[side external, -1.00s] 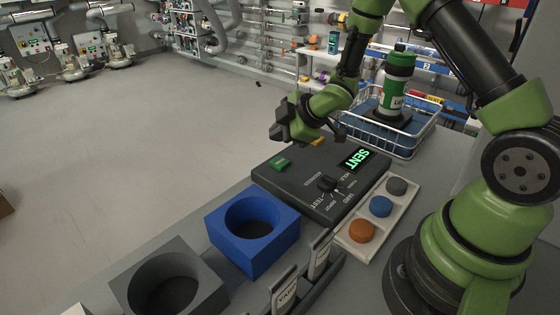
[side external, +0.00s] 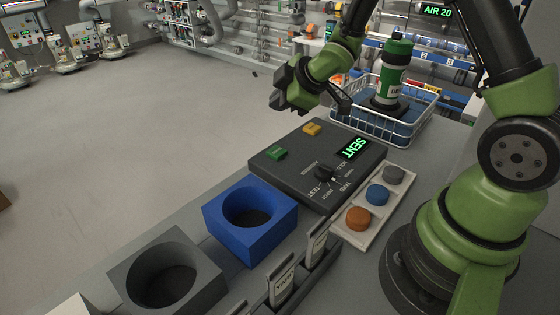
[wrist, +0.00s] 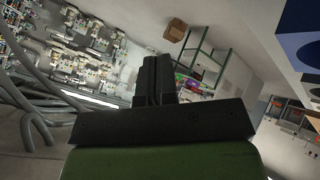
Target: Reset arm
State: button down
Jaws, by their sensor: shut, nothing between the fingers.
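My gripper (side external: 280,92) is shut and empty in the side external view. It is in the air above and behind the dark control panel (side external: 318,160), apart from it. The panel has a green button (side external: 276,153), a yellow button (side external: 312,129), a black dial (side external: 324,173) and a lit display (side external: 353,148) reading SENT. In the wrist view my gripper's fingers (wrist: 156,80) are pressed together, with the room beyond them.
A blue block (side external: 268,240) and a grey block (side external: 200,272), each with a round hole, stand in front. A tray (side external: 350,235) holds orange, blue and grey caps. A wire basket (side external: 385,135) holds a green-and-white canister (side external: 392,75). Labelled plates (side external: 283,285) stand at the front.

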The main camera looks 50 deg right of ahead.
jog(key=s+a+r+m+g+h, duration=0.1)
jog(key=s+a+r+m, duration=0.2)
jog(key=s+r+m, duration=0.95)
jog(key=s+a+r+y, duration=0.1)
jog(key=s+a, duration=0.1)
jog(key=s, duration=0.3)
jog(key=s+a+r+m+y, duration=0.1)
jog(key=s+a+r, duration=0.1)
jog(key=s, duration=0.4)
jog(key=shift+s+a+r+g, duration=0.15)
jog(key=shift+a+r+g, duration=0.15)
jog(key=shift+a+g, duration=0.15)
dwell(0.6)
